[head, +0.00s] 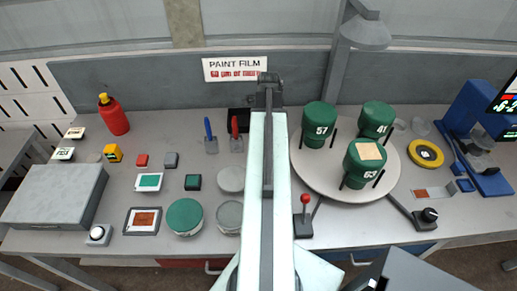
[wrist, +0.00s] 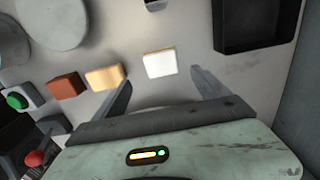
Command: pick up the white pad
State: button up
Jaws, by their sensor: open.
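My gripper (wrist: 161,78) is open, with one finger to the left of the pad and one to the right. The pad shows just beyond the gap between the fingertips, and nothing is held. A tan pad (wrist: 105,77) lies by the left finger, with a red-brown block (wrist: 67,85) beyond it. In the head view my arm runs up the middle of the bench, and I cannot make out the white pad there.
A black tray (wrist: 255,25) is close on the right in the wrist view, and grey discs (wrist: 60,20) are at upper left. In the head view, a round turntable (head: 310,175) with green-lidded cans stands right of my arm. A red-knobbed lever (head: 304,215) is nearby.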

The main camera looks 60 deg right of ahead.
jog(key=f+b, duration=0.7)
jog(key=f, duration=0.1)
jog(key=shift+w+b, duration=0.25)
jog(key=shift+b, duration=0.1)
jog(key=shift+r, duration=0.15)
jog(key=c, duration=1.5)
jog(key=shift+o, duration=0.2)
notch_tip(320, 180, up, 10)
jog(key=p, duration=1)
